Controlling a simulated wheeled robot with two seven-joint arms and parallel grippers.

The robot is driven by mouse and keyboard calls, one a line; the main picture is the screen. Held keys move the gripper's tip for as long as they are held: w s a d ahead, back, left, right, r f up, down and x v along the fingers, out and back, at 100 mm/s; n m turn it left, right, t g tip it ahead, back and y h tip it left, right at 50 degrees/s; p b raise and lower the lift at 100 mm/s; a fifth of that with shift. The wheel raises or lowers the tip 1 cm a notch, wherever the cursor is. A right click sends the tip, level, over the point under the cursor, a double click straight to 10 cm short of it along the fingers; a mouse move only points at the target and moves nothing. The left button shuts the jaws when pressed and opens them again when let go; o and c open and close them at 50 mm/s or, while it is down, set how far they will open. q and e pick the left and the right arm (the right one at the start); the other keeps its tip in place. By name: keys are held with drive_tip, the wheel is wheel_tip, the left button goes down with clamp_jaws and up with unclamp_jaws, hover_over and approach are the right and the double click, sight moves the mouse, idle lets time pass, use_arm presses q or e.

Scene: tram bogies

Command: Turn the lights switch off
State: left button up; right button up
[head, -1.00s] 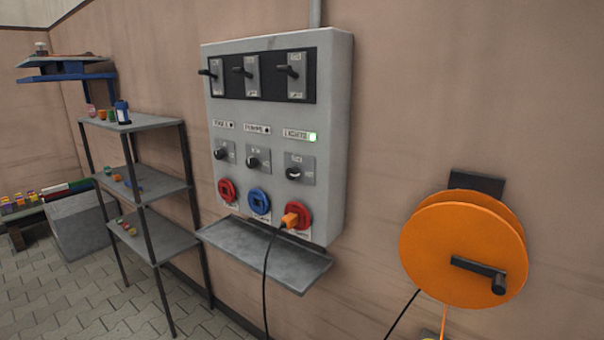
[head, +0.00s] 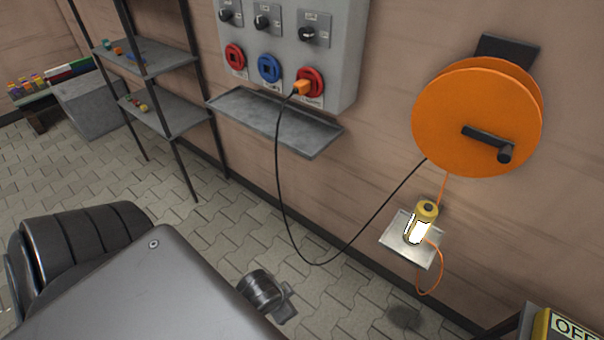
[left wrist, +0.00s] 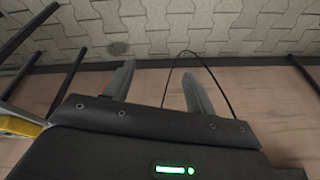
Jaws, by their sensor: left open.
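The grey wall panel (head: 345,60) is cut off at the top of the head view, so its upper levers and label row are out of sight. The rotary knob of the right column (head: 307,33), labelled LIGHTS in the earlier frame, shows on its small grey plate. An orange plug (head: 301,88) sits in the red socket (head: 318,80) below it. My left gripper (left wrist: 158,72) is open and empty in the left wrist view, with floor, wall and a black cable beyond its fingers. My right gripper is not seen.
A grey shelf (head: 270,120) juts out under the panel. An orange cable reel (head: 465,120) hangs to the right, above a lit yellow lamp (head: 427,212) on a small plate. A black cable (head: 280,180) droops from the plug. A metal rack (head: 170,115) stands left.

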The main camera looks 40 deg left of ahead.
sight(302, 36)
use_arm(q)
drive_tip(key=w+a+r+m+t, duration=0.55)
drive_tip(key=w+r+m, duration=0.45)
drive_tip(key=w+r, duration=0.2)
drive_tip(key=w+a+r+m+t, duration=0.4)
drive_tip(key=w+a+r+m, duration=0.2)
drive_tip(key=w+r+m, duration=0.45)
drive_tip(key=w+a+r+m+t, duration=0.25)
drive_tip(key=a+r+m, duration=0.3)
drive_tip(key=r, duration=0.35)
drive_tip(key=w+a+r+m+t, duration=0.1)
drive_tip(key=w+a+r+m, duration=0.2)
drive_tip(key=a+r+m, duration=0.45)
drive_tip(key=w+a+r+m+t, duration=0.1)
drive_tip(key=w+a+r+m, duration=0.25)
drive_tip(key=r, duration=0.75)
drive_tip(key=w+p, duration=0.4)
drive_tip(key=w, duration=0.4)
drive_tip(key=shift+w+d, duration=0.2)
drive_tip(key=shift+w+p, duration=0.4)
drive_tip(key=shift+w, duration=0.1)
drive_tip(key=shift+w+f, duration=0.1)
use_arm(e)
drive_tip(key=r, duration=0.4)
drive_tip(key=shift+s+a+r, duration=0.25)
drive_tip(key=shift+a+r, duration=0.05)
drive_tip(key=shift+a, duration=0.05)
